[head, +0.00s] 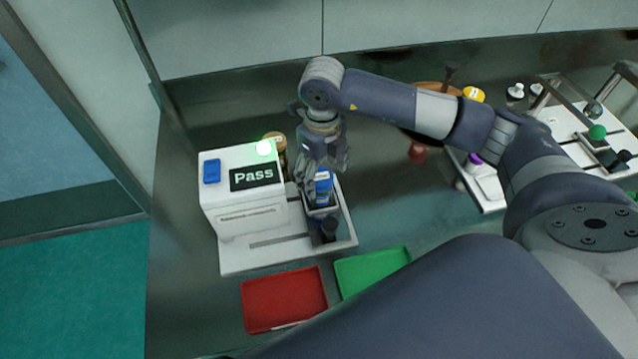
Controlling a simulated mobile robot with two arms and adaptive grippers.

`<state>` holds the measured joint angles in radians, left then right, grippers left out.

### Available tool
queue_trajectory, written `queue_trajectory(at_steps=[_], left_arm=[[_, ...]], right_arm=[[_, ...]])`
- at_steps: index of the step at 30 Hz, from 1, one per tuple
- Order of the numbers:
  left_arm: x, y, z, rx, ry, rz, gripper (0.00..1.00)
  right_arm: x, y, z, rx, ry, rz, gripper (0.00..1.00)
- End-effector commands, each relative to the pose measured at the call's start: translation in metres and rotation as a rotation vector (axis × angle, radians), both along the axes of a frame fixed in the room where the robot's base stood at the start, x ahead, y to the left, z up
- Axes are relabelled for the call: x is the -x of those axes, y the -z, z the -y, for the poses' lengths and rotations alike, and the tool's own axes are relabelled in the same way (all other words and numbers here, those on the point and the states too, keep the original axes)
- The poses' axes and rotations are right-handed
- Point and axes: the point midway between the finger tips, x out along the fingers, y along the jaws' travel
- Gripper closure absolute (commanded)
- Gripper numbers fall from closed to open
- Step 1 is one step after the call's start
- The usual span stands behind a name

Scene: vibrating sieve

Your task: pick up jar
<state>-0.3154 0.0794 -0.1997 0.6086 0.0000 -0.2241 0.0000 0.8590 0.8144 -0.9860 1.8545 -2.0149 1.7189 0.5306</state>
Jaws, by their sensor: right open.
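My right gripper (322,170) points down over the white machine's platform, with its fingers open. Just below and between its fingertips is a jar with a blue label (323,187), upright in a holder on the platform. The fingers partly cover this jar, and I cannot tell whether they touch it. A second jar with a brown-yellow lid (274,138) stands behind the machine, partly hidden by it. My left gripper is out of view.
The white machine (240,215) shows "Pass" on its screen and a lit green light. A red tray (284,302) and a green tray (371,270) lie in front, both empty where visible. A yellow-lidded container (473,94) and other lab items stand at the back right.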

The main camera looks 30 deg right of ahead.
Motion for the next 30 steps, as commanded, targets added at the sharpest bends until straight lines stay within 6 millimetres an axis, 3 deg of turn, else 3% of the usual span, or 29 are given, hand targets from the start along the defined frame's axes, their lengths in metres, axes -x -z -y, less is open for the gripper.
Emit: queue_trajectory(at_steps=[5,12,21,23,28,30], left_arm=[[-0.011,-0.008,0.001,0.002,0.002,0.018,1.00],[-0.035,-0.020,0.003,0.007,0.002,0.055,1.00],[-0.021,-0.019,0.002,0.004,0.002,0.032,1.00],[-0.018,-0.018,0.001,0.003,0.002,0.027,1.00],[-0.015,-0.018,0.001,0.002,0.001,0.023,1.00],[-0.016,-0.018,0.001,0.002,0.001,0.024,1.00]], right_arm=[[0.003,0.013,-0.003,-0.001,-0.002,-0.003,0.28],[0.005,0.048,-0.007,-0.001,0.001,-0.003,0.28],[0.004,0.056,-0.007,-0.001,-0.001,0.001,0.28],[0.004,0.056,-0.007,-0.001,-0.001,0.001,0.37],[0.004,0.056,-0.006,-0.001,-0.001,0.001,0.75],[0.004,0.056,-0.006,-0.001,-0.001,0.001,0.77]])
